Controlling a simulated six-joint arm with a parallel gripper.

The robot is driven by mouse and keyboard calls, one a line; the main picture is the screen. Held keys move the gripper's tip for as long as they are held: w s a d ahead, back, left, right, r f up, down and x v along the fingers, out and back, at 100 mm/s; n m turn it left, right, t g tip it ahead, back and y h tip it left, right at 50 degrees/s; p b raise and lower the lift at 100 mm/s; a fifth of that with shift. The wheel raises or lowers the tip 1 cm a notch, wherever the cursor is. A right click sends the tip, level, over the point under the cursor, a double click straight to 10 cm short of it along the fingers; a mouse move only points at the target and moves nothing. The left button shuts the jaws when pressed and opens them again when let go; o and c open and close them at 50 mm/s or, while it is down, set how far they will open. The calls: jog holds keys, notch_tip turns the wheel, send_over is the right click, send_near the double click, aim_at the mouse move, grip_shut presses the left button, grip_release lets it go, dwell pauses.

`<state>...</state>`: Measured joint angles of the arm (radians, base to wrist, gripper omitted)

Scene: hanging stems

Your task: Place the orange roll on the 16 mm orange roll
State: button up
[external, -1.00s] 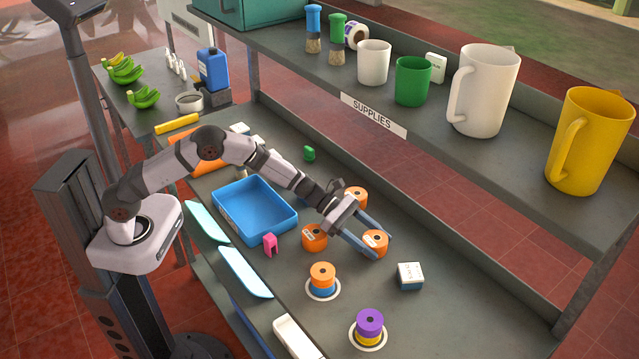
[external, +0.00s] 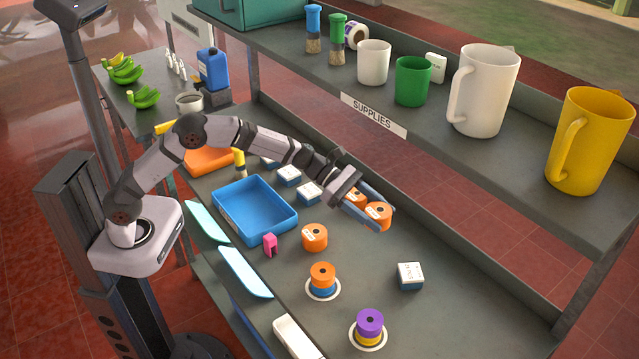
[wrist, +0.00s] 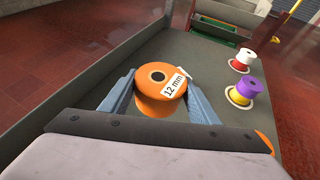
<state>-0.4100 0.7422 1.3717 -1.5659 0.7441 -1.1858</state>
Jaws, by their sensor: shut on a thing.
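My gripper (external: 378,213) is shut on an orange roll (external: 377,217), held above the bench. In the wrist view the held orange roll (wrist: 160,88) sits between both fingers, upright, with a "12 mm" label facing the camera. A second orange roll (external: 314,237) stands on the bench near the blue tray. A third orange roll (external: 357,196) is partly hidden behind my gripper. Another orange roll (external: 322,270) sits on a blue roll (external: 322,287) in a white ring. I cannot read the sizes on these other orange rolls, so I cannot tell which is 16 mm.
A purple roll on a yellow one (external: 369,326) stands in another white ring. A white-topped red stack (wrist: 241,62) shows in the wrist view. A small labelled box (external: 410,276), pink clip (external: 270,244) and blue tray (external: 287,222) are nearby. The shelf (external: 450,142) overhangs behind.

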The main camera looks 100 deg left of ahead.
jog(key=s+a+r+n+t+y+p, duration=0.1)
jog(key=s+a+r+n+y+p, duration=0.3)
jog(key=a+r, duration=0.6)
jog(key=n+y+b, duration=0.2)
jog(key=y, duration=0.1)
send_over(355, 194)
notch_tip(355, 194, down, 5)
jog(key=shift+f+p, duration=0.45)
jog(key=shift+f, duration=4.6)
jog(key=shift+f+b, duration=0.3)
jog(key=shift+b, duration=0.05)
jog(key=o, duration=1.2)
jog(key=shift+c, duration=0.2)
jog(key=shift+r+p, duration=0.2)
jog(key=shift+p, duration=0.1)
